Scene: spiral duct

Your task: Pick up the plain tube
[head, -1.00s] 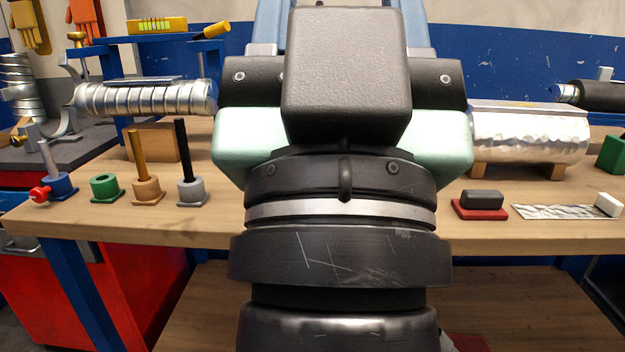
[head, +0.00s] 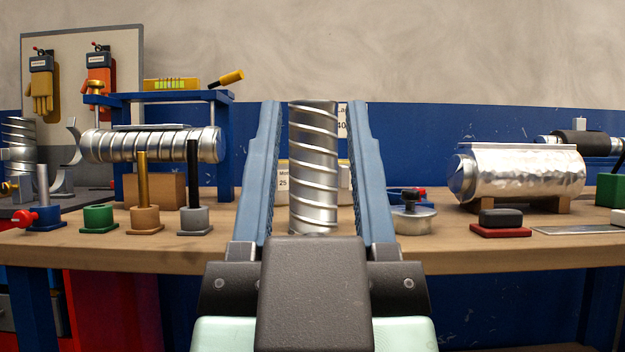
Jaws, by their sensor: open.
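A silver metal tube (head: 313,165) with a spiral seam and no fittings on it stands upright at the middle of the bench. My gripper (head: 314,103) is open, with one long blue finger to the left of this tube and one to the right in the picture. A gap shows between each finger and the tube, and nothing is held. I cannot tell how deep the tube lies between the fingers. The tube's foot is partly hidden behind the dark gripper body. A ribbed tube (head: 155,146) lies on its side at left. A dented silver tube (head: 520,172) lies on wooden blocks at right.
Posts and rings on coloured bases (head: 145,218) stand at front left. A round metal tin with a black knob (head: 413,220) stands just right of my gripper. A black block on a red pad (head: 500,222) lies farther right. A blue rack (head: 225,150) stands behind the left tube.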

